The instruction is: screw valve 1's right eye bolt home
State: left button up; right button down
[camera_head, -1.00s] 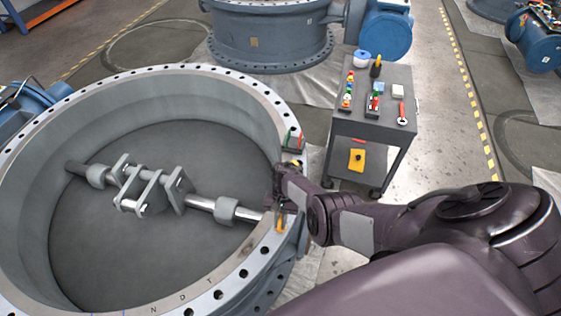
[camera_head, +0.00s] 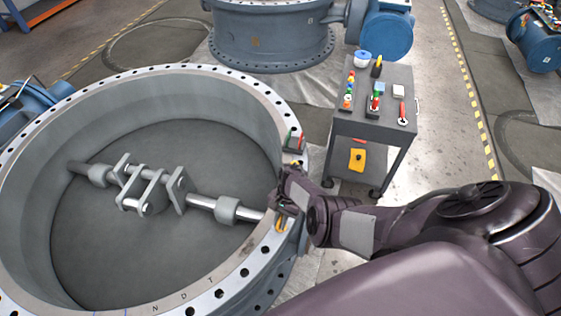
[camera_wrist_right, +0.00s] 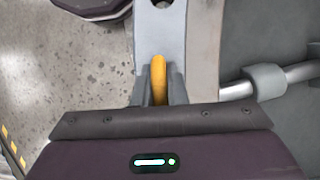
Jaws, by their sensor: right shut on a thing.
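Valve 1 (camera_head: 262,112) is the large grey ring at the left in the head view, with a shaft and disc brackets inside it. The right eye bolt (camera_head: 282,225) is yellow-orange and sits on the ring's right flange. It also shows in the right wrist view (camera_wrist_right: 159,80), upper middle, between the two fingers. My right gripper (camera_head: 281,208) is at the flange, shut on the eye bolt. In the wrist view the fingers (camera_wrist_right: 159,88) flank the bolt on both sides. The bolt's lower part and thread are hidden. My left gripper is not in view.
A small holder with red and green items (camera_head: 294,142) stands on the flange just behind the gripper. A dark tool cart (camera_head: 375,127) stands at the right behind my arm. A second valve (camera_head: 270,40) stands at the back. Floor between valve and cart is clear.

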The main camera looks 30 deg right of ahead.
aim_at(282, 215)
jog(key=c, duration=1.5)
grip_release()
jog(key=shift+o, duration=0.2)
jog(key=p+v, duration=0.2)
jog(key=v, duration=0.5)
jog(key=shift+w+d+r, duration=0.15)
jog(key=shift+r, duration=0.25)
